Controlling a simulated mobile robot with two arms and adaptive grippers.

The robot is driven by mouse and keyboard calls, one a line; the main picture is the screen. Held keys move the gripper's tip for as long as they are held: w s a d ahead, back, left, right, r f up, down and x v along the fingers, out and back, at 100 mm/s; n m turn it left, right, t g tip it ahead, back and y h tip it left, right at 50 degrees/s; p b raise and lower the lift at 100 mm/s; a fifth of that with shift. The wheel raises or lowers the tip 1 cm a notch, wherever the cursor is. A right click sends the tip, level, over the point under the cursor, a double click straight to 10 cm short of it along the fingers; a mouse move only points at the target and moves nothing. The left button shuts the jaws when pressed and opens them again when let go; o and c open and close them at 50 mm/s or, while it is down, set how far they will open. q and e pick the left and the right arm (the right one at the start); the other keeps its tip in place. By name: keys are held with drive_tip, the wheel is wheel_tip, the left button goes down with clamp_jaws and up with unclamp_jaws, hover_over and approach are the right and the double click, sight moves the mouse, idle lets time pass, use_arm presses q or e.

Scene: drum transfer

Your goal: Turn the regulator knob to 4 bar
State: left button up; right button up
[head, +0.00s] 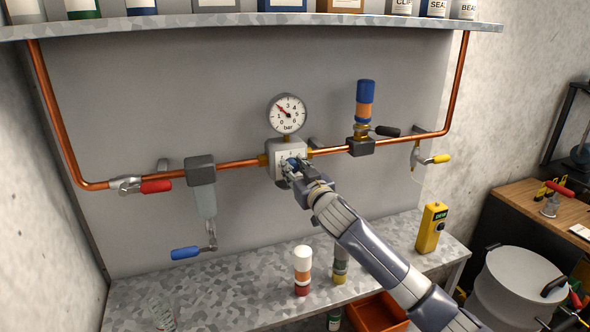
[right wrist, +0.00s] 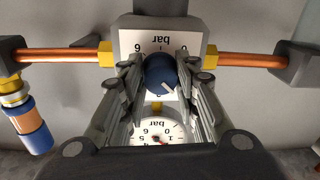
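The regulator (head: 280,146) is a pale block on the copper pipe, with a blue knob (right wrist: 158,74) on its front. The knob's white pointer line slants to the lower right in the right wrist view, which shows the scene upside down. My right gripper (head: 291,167) is at the regulator's front. In the right wrist view its fingers (right wrist: 161,76) lie on both sides of the knob and appear closed on it. The scale behind the knob is partly hidden. The round gauge (head: 288,117) above has its red needle pointing upper left, near 2. My left gripper is out of view.
A red-handled valve (head: 155,186), a filter with a blue lever (head: 186,252), a blue-orange fitting (head: 365,100) and a yellow-handled valve (head: 440,158) sit along the pipe. Bottles (head: 302,262) and a yellow device (head: 431,228) stand on the bench below.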

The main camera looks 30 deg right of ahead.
drive_tip(key=shift+m, duration=0.3)
drive_tip(key=m, duration=0.3)
drive_tip(key=m+p, duration=0.2)
drive_tip(key=m, duration=0.2)
drive_tip(key=shift+r+m, duration=0.1)
drive_tip(key=shift+m, duration=0.2)
drive_tip(key=m+p, duration=0.3)
drive_tip(key=m, duration=0.2)
drive_tip(key=shift+m+h, duration=0.3)
drive_tip(key=shift+h, duration=0.1)
drive_tip(key=m+p, duration=0.2)
drive_tip(key=m, duration=0.2)
drive_tip(key=shift+m+p, duration=0.3)
drive_tip(key=o, duration=1.1)
drive_tip(key=shift+d+f, duration=0.1)
drive_tip(key=shift+f, duration=0.1)
drive_tip(key=shift+c, duration=0.2)
